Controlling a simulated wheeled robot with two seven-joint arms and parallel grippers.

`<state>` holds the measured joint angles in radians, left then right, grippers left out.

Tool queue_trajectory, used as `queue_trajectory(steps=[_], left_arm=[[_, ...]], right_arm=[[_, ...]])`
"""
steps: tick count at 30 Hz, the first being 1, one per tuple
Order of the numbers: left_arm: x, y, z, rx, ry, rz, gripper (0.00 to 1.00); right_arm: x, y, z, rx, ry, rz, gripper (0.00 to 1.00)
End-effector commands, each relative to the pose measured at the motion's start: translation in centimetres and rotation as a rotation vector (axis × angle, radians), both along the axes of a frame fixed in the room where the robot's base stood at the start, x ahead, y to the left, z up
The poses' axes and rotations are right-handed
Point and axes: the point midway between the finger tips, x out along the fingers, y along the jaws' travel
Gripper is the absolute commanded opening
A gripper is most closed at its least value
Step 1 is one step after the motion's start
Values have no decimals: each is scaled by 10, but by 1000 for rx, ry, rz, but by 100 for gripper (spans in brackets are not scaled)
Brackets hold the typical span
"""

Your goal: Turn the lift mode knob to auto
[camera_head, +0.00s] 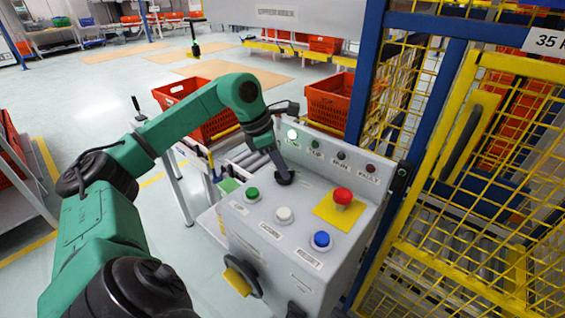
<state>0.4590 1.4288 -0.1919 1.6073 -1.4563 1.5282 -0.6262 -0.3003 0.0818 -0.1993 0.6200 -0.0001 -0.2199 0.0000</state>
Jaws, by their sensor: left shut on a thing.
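The grey control console (320,215) stands at the middle right, with a sloped top panel. My left arm reaches over to it from the left. My left gripper (280,176) points down at the upper left of the panel and is shut on a small black knob (287,180), which looks like the lift mode knob. The gripper hides most of the knob, so its pointer and setting cannot be read. My right gripper is not in view.
Near the knob are green (252,194), white (284,215) and blue (321,240) buttons and a red mushroom button (342,197) on a yellow plate. Indicator lamps line the back; the leftmost (292,134) glows. A yellow mesh fence (470,200) stands right.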

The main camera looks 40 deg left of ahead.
Motion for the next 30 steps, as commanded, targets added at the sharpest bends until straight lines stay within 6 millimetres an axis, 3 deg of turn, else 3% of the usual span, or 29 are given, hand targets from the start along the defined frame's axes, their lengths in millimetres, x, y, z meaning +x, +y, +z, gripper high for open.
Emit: queue_trajectory(steps=[19,20,21,30], left_arm=[[0,1,0,2,0,-61,0],[0,1,0,2,0,-61,29],[0,1,0,1,0,-60,44],[0,1,0,2,-1,-60,48]], right_arm=[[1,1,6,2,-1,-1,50],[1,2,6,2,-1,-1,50],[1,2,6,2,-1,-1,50],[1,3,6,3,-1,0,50]])
